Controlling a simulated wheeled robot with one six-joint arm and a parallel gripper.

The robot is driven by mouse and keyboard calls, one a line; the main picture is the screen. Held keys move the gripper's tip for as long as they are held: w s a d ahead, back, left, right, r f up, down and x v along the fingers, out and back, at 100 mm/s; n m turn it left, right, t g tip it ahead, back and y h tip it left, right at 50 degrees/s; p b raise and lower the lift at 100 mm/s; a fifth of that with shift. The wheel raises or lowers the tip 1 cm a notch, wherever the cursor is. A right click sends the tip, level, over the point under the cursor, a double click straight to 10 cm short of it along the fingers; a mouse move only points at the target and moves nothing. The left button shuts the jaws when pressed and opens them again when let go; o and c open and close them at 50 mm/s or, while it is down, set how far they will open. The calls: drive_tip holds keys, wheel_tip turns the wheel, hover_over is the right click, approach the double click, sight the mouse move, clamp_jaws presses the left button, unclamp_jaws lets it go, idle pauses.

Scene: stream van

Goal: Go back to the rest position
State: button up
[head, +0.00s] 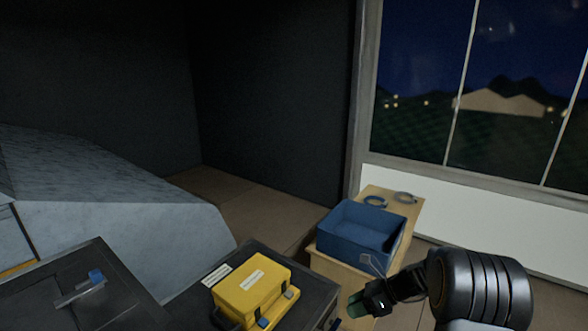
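My gripper (358,305) is at the bottom of the head view, right of centre, reaching in from the right on my dark arm. Its tip looks dark green and points left and a little down. It is in front of the wooden table and to the right of the yellow case. I see no object clearly held in it, but its fingers are too small and dark to tell whether they are apart.
A blue bin (345,249) stands on a wooden table (408,204) with cable coils (404,197) behind it. A yellow case (253,288) sits on a dark cabinet (190,300) to the left. A blue-tipped lever (80,288) is at far left. Some floor shows at right.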

drive_tip(key=s+r+n+t+h+p, duration=0.1)
drive_tip(key=s+r+n+h+p, duration=0.4)
drive_tip(key=r+n, duration=0.7)
drive_tip(key=s+r+n+t+h+p, duration=0.2)
drive_tip(key=s+r+n+h+p, duration=0.4)
drive_tip(key=s+r+n+p, duration=0.4)
drive_tip(key=shift+s+a+r+n, duration=0.35)
drive_tip(key=shift+s+r+n, duration=0.9)
drive_tip(key=shift+r, duration=2)
drive_tip(key=shift+s+m, duration=0.25)
